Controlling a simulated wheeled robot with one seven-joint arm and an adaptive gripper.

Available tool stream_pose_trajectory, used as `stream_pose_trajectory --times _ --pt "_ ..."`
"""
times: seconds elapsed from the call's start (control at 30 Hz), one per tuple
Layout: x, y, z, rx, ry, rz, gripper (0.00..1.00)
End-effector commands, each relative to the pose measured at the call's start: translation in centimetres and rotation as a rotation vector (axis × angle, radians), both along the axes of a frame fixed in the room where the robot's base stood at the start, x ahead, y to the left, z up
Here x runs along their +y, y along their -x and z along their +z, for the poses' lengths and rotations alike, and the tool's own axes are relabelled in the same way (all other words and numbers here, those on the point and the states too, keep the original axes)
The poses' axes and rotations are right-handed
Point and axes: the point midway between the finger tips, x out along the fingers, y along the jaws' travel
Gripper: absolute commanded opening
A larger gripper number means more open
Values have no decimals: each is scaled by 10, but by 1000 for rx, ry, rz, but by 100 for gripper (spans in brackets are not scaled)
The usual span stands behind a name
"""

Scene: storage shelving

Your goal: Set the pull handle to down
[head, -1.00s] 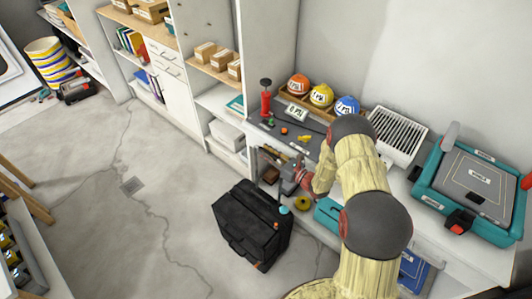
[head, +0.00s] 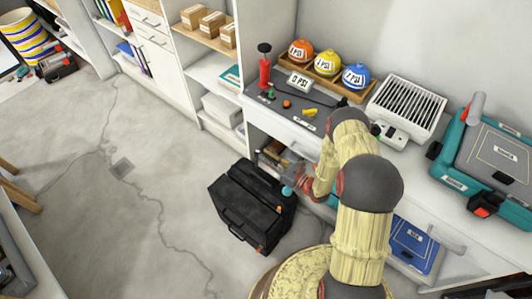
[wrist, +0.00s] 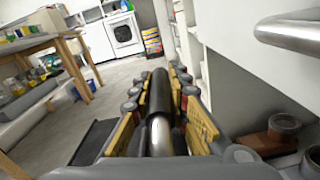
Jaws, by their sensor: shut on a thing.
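A black case (head: 250,212) stands on the floor in front of the bench in the head view. My gripper (head: 288,172) is low beside its upper right side, under the bench top. In the wrist view, my gripper (wrist: 160,105) is shut around a dark bar with a shiny metal section, which looks like the pull handle (wrist: 160,95). The bar lies lengthwise between the yellow-padded fingers. In the head view my gripper and arm hide the handle, so I cannot tell how far it is raised.
The bench (head: 285,128) carries a red pump (head: 264,72), several small parts and a tray of colored balls (head: 327,69). A metal drawer handle (wrist: 292,32) is close on the right in the wrist view. The floor left of the case is clear.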

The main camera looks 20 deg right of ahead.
Motion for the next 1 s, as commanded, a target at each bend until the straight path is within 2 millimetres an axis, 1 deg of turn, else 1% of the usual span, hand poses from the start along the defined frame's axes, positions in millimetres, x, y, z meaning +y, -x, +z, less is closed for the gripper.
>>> stream_pose_trajectory --times 0.33,0.37,0.6,0.7,1.0 --pt "-1 -1 0 -2 1 -2 0" --pt "-1 -1 0 -2 1 -2 18" --pt "-1 -1 0 -2 0 -1 32" --pt "-1 -1 0 -1 0 -1 36" --pt "-1 1 -1 -1 0 -1 36"
